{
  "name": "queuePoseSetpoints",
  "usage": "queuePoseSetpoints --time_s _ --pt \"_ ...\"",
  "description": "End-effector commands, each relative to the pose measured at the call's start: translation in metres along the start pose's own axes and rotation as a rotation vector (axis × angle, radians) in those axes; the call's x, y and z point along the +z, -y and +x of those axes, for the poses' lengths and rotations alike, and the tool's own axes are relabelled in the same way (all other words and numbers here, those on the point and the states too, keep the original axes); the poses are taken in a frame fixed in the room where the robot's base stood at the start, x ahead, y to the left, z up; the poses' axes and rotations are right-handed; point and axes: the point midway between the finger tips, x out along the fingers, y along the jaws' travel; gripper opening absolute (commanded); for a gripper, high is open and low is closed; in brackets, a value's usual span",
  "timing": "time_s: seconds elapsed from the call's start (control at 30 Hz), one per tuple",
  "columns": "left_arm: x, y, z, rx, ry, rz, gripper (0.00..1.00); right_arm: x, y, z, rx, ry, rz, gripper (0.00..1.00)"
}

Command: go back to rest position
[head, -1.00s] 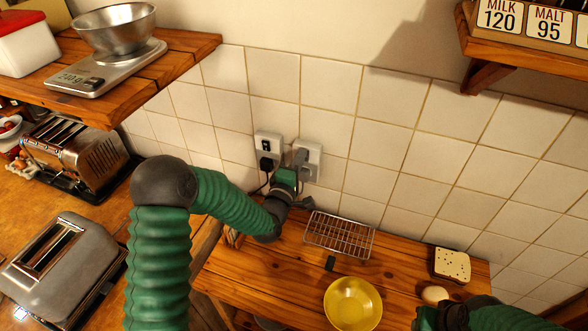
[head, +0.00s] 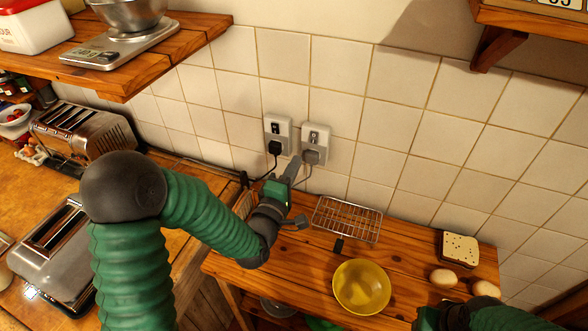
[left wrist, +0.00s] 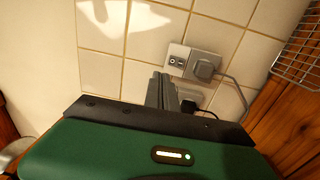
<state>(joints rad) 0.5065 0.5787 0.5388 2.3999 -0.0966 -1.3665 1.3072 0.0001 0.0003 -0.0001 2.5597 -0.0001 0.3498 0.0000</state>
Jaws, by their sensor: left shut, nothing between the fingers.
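My left gripper (head: 292,168) shows in the head view, shut and empty, in front of the tiled wall just below the two wall sockets. In the left wrist view its closed fingers (left wrist: 161,91) point towards the wall, beside the sockets. The left socket (head: 272,123) has a black plug (head: 275,147). The right socket (head: 317,133) has a grey plug (head: 311,157). My right arm (head: 485,317) enters at the lower right of the head view. Only its dark end shows at the bottom edge, so its fingers cannot be made out.
Toasters (head: 82,131) stand on the left counter. An upper-left shelf (head: 190,38) holds a scale (head: 112,48). Another shelf edge (head: 530,17) juts out at upper right.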

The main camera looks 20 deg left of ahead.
Motion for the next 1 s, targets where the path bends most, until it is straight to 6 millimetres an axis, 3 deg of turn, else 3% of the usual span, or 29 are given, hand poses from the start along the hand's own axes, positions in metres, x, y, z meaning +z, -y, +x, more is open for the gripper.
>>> queuePoseSetpoints --time_s 0.53,0.67,0.77,0.9,1.0 --pt "0.001 0.003 -0.002 -0.013 0.004 0.015 0.00 0.000 0.000 0.001 0.000 0.000 0.000 0.36" --pt "0.013 0.033 -0.010 -0.171 0.067 0.220 0.00 0.001 0.000 0.004 0.000 0.000 0.000 0.36" --pt "0.019 0.080 -0.036 -0.417 0.190 0.536 0.00 0.002 0.000 0.009 0.000 0.000 0.000 0.36" --pt "0.010 0.130 -0.111 -0.770 0.469 0.962 0.00 0.004 0.000 0.015 0.000 0.000 0.000 0.36" --pt "0.004 0.145 -0.172 -0.952 0.709 1.146 0.00 0.004 0.000 0.018 0.000 0.000 0.000 0.36"
